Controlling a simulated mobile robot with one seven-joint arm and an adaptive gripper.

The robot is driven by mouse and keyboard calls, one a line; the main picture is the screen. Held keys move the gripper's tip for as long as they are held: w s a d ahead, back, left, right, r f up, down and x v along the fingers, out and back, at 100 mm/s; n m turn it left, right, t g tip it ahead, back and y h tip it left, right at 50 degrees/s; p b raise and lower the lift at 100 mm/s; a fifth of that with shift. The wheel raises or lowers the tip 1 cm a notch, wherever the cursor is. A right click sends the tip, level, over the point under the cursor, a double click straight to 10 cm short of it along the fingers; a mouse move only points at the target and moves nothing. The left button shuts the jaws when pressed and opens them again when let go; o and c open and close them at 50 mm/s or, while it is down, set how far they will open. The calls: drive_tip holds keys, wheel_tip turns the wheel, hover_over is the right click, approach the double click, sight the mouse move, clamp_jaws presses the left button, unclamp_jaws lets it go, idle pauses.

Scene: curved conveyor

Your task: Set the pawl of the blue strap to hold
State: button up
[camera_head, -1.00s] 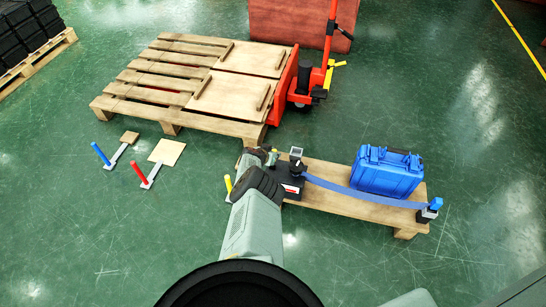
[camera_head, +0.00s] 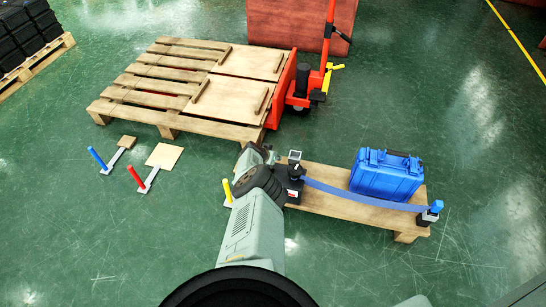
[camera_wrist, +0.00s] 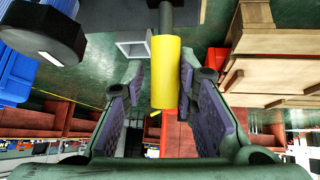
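The blue strap (camera_head: 360,195) runs in front of the blue case from a black winch-like unit (camera_head: 293,187) to a blue-topped post (camera_head: 436,207). A small pale square piece (camera_head: 295,155) stands up on the black unit; whether it is the pawl I cannot tell. My gripper (camera_head: 268,153) is at the unit's left side, partly hidden by my arm. In the wrist view my gripper (camera_wrist: 164,95) is open, its fingers on either side of a yellow cylindrical grip (camera_wrist: 166,75) on a grey rod, with gaps visible. A pale square frame (camera_wrist: 134,47) lies beyond.
The blue case (camera_head: 385,175) sits on a low wooden board (camera_head: 340,207). Behind are a pallet (camera_head: 185,120) and red pallet jack (camera_head: 300,88).

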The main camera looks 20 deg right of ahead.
drive_tip(key=shift+o, duration=1.3)
drive_tip(key=shift+a, duration=0.1)
drive_tip(key=shift+a+p, duration=0.1)
drive_tip(key=shift+p, duration=0.2)
